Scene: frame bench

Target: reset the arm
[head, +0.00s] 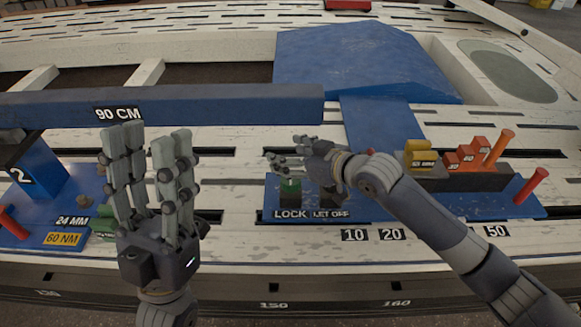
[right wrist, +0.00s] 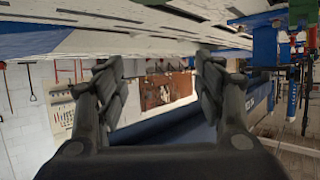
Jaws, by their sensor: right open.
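A long blue beam marked "90 CM" (head: 220,104) lies across the bench from the left. A green-topped part (head: 290,186) stands behind the "LOCK" label (head: 290,214), beside the "LET OFF" label (head: 331,214). My right gripper (head: 285,157) is open, its fingers pointing left just above the green-topped part; I cannot tell whether they touch. The dark part behind "LET OFF" is partly hidden by it. In the right wrist view its two fingers (right wrist: 160,85) stand apart with nothing between them. My left gripper (head: 148,142) is open and empty, fingers up, at the left front.
A blue plate (head: 388,208) carries a dark block with a yellow part (head: 421,155), orange stepped pieces (head: 466,155) and orange-red pegs (head: 531,186). A blue block marked "2" (head: 38,178) stands at left. A blue ramp (head: 365,62) lies behind. The slotted surface between the plates is mostly clear.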

